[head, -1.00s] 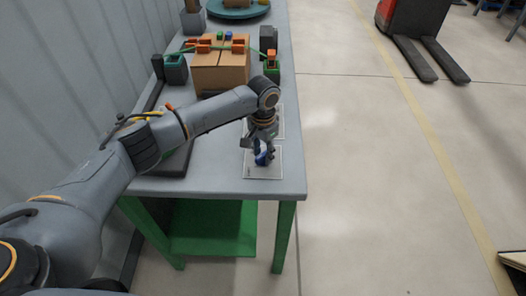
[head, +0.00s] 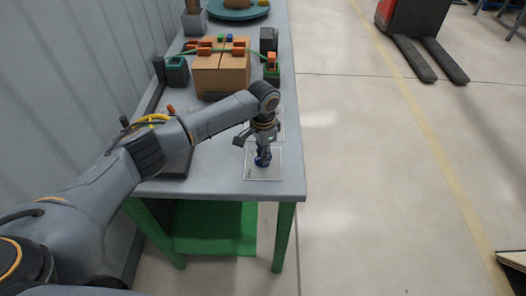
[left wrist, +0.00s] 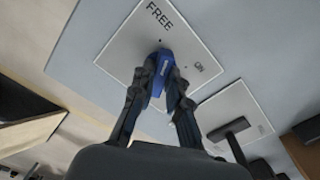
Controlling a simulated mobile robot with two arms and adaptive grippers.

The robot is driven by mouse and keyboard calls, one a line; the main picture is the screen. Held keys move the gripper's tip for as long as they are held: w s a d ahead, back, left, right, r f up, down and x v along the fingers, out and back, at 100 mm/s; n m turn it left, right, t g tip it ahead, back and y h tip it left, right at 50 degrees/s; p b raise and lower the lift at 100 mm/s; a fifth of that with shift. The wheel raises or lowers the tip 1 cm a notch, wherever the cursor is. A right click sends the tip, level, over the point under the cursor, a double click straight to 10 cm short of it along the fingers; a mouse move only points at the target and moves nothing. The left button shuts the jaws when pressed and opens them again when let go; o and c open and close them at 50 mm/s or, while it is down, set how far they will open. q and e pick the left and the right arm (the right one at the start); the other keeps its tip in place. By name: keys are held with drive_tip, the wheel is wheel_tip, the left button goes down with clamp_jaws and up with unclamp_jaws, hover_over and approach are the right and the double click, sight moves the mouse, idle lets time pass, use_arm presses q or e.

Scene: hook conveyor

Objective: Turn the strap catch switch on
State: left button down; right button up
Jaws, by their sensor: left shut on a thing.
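The strap catch switch has a blue handle (head: 262,161) on a pale square plate (head: 262,173) near the front right corner of the table. In the left wrist view the blue handle (left wrist: 162,72) stands on the plate (left wrist: 128,52), with FREE printed above it and ON to its right. My left gripper (head: 262,150) points down at the switch. In the left wrist view the gripper (left wrist: 160,85) has its two fingers on either side of the blue handle, closed on it. The fingers hide part of the handle. My right gripper is not in view.
A second pale plate with a dark T-shaped handle (left wrist: 236,127) lies beside the switch. A cardboard box (head: 220,76) with a green strap stands farther back, between dark blocks. The table's right edge is close to the switch plate.

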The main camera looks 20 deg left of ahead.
use_arm(q)
drive_tip(key=m+p, duration=0.1)
drive_tip(key=m, duration=0.1)
drive_tip(key=shift+m, duration=0.4)
drive_tip(key=m, duration=0.3)
drive_tip(key=shift+m+p, duration=0.3)
drive_tip(key=shift+p, duration=0.05)
drive_tip(key=m, duration=0.4)
drive_tip(key=shift+m, duration=0.3)
drive_tip(key=shift+d+m, duration=0.1)
drive_tip(key=shift+m, duration=1.6)
drive_tip(key=c, duration=1.3)
unclamp_jaws()
drive_tip(key=shift+c, duration=0.2)
